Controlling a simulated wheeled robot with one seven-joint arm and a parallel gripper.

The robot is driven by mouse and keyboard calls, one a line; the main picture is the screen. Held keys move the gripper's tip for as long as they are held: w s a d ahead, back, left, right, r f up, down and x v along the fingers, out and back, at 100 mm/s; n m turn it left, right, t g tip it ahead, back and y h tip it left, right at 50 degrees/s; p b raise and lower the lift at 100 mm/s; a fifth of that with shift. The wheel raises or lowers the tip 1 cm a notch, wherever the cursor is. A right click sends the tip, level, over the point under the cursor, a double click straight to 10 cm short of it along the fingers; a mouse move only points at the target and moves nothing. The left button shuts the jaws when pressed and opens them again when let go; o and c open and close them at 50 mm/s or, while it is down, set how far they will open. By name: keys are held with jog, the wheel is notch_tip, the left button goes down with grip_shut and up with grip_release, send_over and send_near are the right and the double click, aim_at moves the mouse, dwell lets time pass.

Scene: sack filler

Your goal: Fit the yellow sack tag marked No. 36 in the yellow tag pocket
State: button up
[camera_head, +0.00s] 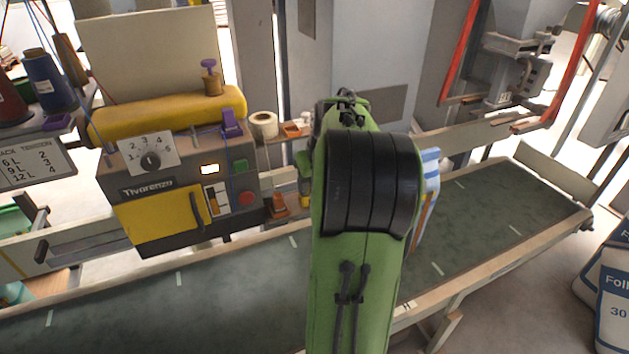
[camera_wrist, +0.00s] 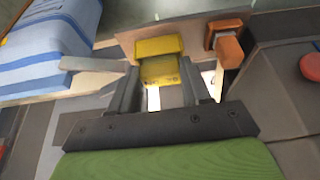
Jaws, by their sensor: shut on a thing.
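In the wrist view my gripper (camera_wrist: 160,84) is shut on the yellow sack tag (camera_wrist: 160,71), which sits between its two fingers. The tag's number cannot be read. The yellow tag pocket (camera_wrist: 158,46) is on a tan board straight beyond the tag. The tag's far edge meets or overlaps the pocket in the picture; I cannot tell whether it is inside. In the head view my green and black arm hides most of the gripper, and a bit of yellow (camera_head: 305,188) shows at the arm's left edge.
An orange holder (camera_wrist: 224,46) stands right of the yellow pocket, close to my fingers. A blue and white striped sack (camera_wrist: 42,42) lies to the left. The grey machine with a yellow door (camera_head: 165,222) and red button (camera_head: 246,198) stands left of my arm, behind the green conveyor (camera_head: 215,295).

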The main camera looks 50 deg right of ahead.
jog(key=shift+f, duration=0.15)
jog(key=o, duration=1.1)
jog(key=p+v, duration=0.5)
jog(key=v, duration=1)
jog(key=shift+s+r+p, duration=0.1)
jog(key=shift+r+p, duration=0.25)
jog(key=shift+r, duration=0.05)
jog(key=shift+a, duration=0.1)
